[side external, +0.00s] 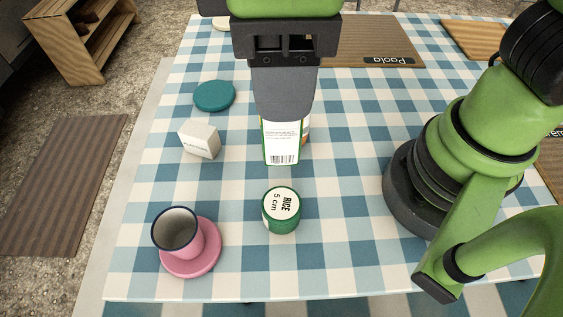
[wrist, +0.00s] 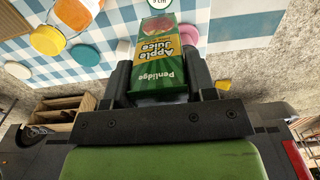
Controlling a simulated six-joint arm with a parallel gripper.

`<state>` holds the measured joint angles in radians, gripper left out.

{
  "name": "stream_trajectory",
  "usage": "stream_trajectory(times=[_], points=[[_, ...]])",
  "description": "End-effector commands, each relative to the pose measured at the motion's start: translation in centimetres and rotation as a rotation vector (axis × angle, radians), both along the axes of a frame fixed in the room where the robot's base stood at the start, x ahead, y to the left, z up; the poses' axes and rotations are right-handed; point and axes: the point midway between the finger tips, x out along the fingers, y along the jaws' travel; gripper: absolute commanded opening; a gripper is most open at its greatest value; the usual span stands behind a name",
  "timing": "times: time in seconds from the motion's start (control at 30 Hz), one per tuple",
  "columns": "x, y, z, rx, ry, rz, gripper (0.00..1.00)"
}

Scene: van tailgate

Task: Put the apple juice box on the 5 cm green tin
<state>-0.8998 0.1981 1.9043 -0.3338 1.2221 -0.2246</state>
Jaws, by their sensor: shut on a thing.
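The apple juice box (side external: 282,143) shows its white barcoded side in the side view. In the wrist view its green front (wrist: 160,70) reads "Apple Juice", upside down. My gripper (side external: 284,115) is shut on the box, with a dark finger on either side of it. The box hangs upright from the fingers, apart from the tin in the side view; its exact height above the table is hard to tell. The green tin (side external: 281,210), labelled "RICE 5 cm", stands upright in front of the box with its top bare. Its top edge shows in the wrist view (wrist: 160,3).
A pink cup (side external: 178,232) stands on a pink saucer (side external: 205,262) at front left. A small white box (side external: 199,140) and a teal disc (side external: 214,96) lie left of my gripper. A brown mat (side external: 365,40) lies behind. The checked cloth around the tin is clear.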

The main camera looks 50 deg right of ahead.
Motion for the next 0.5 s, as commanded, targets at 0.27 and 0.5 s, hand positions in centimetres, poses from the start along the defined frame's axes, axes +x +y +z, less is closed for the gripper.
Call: stream_trajectory(times=[0.27,0.5], points=[[0.0,0.0,-4.3,-0.004,0.004,-0.001,0.21],[0.0,0.0,-8.1,-0.002,0.002,-0.001,0.21]])
